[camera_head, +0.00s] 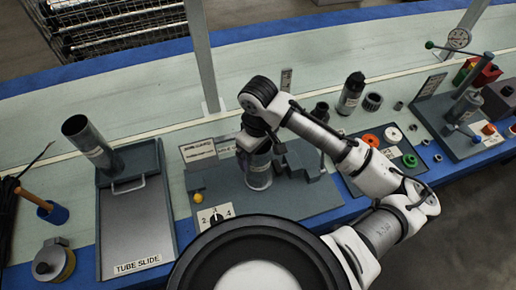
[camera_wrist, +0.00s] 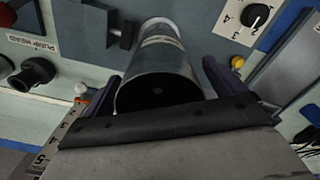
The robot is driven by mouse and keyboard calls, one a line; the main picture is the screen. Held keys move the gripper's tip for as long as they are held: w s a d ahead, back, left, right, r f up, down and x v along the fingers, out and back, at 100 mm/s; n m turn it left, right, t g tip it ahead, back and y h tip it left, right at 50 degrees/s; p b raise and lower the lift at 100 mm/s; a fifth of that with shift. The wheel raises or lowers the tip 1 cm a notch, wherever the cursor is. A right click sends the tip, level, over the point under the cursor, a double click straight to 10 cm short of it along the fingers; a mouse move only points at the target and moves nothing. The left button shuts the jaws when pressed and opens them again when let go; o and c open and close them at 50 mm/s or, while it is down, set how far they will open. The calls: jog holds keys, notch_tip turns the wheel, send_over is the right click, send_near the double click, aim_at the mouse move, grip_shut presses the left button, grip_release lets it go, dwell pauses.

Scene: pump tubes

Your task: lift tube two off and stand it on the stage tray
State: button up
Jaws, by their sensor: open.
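A grey metal tube (camera_head: 259,170) with a pale label band stands upright on the grey pump base (camera_head: 310,203). My gripper (camera_head: 255,143) is over its top, pointing down. In the wrist view the tube (camera_wrist: 160,55) shows its dark upper end between the two fingers of my gripper (camera_wrist: 162,78). The fingers are open, one on each side, with a gap visible at the right. A second grey tube (camera_head: 88,142) leans at the head of a tray marked TUBE SLIDE (camera_head: 140,222). I cannot read a tube number or identify the stage tray.
A numbered dial (camera_head: 216,216) and a yellow knob (camera_head: 197,197) are at the base's front left. Right of it are a dark bottle (camera_head: 351,93), a tray of coloured rings (camera_head: 411,161) and a lever press (camera_head: 463,105). A post (camera_head: 203,60) rises behind.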

jog(key=c, duration=1.3)
jog(key=shift+r+p, duration=0.65)
jog(key=shift+r, duration=0.1)
jog(key=shift+r+p, duration=3.25)
jog(key=shift+r, duration=6.25)
